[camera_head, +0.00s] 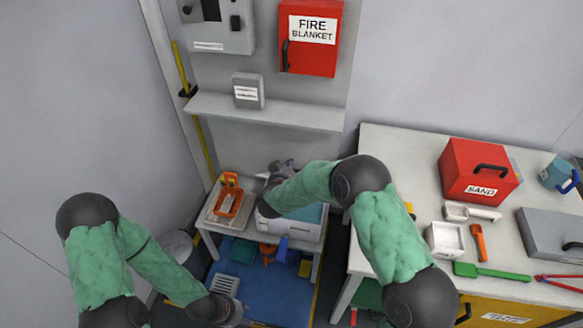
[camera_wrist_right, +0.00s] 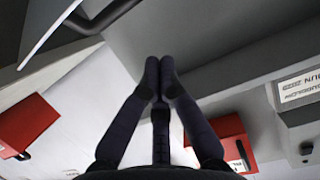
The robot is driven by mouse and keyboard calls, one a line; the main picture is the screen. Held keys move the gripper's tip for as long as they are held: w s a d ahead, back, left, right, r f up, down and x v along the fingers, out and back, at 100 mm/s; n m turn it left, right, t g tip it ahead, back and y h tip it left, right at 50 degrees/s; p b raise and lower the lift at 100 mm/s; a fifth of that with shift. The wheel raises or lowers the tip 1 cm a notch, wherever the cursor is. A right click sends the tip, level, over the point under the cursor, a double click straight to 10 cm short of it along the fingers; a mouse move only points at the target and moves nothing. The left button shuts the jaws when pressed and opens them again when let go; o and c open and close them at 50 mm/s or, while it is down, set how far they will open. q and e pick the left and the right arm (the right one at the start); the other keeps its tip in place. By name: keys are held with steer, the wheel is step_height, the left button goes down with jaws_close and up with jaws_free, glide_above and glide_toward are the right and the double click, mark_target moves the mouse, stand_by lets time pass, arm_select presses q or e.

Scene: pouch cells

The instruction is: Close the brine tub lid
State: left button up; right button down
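The brine tub appears to be the white tub (camera_head: 290,232) with teal inside (camera_head: 308,213), on the small stand below the wall shelf. My right forearm crosses over it and hides part of it. I cannot make out the lid in the head view. My right gripper (camera_head: 280,168) is above the tub's back left side. In the right wrist view its fingertips (camera_wrist_right: 160,65) are together with nothing seen between them, in front of a plain grey surface I cannot identify.
An orange rack (camera_head: 228,196) stands on the stand's left side. The wall shelf (camera_head: 265,110) is behind, below the red fire blanket box (camera_head: 310,55). The right bench (camera_head: 400,150) holds a red sand box (camera_head: 478,170) and tools. A blue mat (camera_head: 275,295) lies below.

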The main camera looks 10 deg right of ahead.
steer(key=w+f+b, duration=0.1)
steer(key=w+d+f+b, duration=0.1)
steer(key=w, duration=0.1)
steer(key=w+d+f+b, duration=0.1)
steer(key=w+f, duration=0.1)
steer(key=shift+s+a+f+b, duration=0.2)
steer(key=shift+s+f+b, duration=0.15)
steer(key=shift+s, duration=0.25)
steer(key=shift+s, duration=0.1)
